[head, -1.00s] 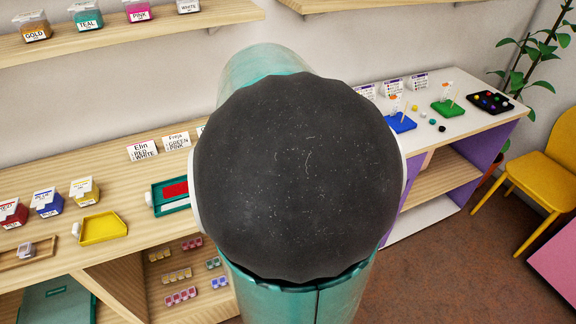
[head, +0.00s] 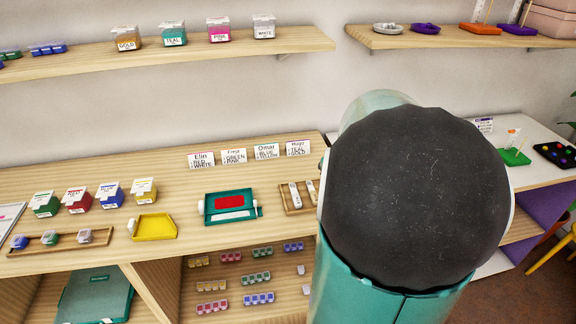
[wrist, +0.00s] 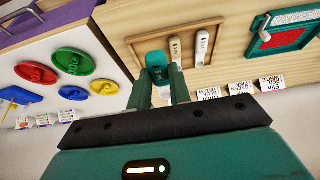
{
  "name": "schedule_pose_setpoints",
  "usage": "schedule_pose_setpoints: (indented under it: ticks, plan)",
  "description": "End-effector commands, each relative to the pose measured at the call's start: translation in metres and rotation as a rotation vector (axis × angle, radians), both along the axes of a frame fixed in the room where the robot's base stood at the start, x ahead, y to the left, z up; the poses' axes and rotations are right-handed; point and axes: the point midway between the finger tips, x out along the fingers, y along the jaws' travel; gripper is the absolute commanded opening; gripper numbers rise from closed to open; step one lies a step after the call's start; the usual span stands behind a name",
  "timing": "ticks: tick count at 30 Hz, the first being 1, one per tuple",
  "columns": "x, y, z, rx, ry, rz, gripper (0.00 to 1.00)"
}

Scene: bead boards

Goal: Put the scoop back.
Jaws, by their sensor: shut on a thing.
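In the wrist view my gripper (wrist: 160,82) is shut on a small teal scoop (wrist: 155,58), which shows between its fingertips. The scoop is in front of the near end of a wooden tray (wrist: 139,45); I cannot tell whether it touches the tray. Two pale scoops (wrist: 202,48) lie side by side in that tray. In the head view the wooden tray (head: 288,208) is on the counter, just left of my arm, which hides its right end. My gripper and the held scoop are hidden behind my arm there.
Left of the tray are a teal board with a red panel (head: 230,202), a yellow tray (head: 153,228) and lidded bead boxes (head: 110,194). Name cards (head: 265,152) stand behind. A white bench (head: 515,140) with a green board (head: 514,157) is at right.

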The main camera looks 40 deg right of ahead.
Motion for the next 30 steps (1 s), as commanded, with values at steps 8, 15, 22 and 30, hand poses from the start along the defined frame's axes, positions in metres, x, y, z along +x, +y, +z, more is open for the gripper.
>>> schedule_pose_setpoints:
  ticks: [8, 15, 22, 30]
  plan:
    - [0.027, -0.035, -0.038, 0.005, 0.002, -0.003, 0.0]
    - [0.039, -0.051, -0.062, 0.002, 0.001, -0.004, 0.0]
    - [0.043, -0.056, -0.084, 0.004, 0.002, -0.004, 0.0]
    - [0.043, -0.057, -0.1, -0.001, 0.0, -0.004, 0.0]
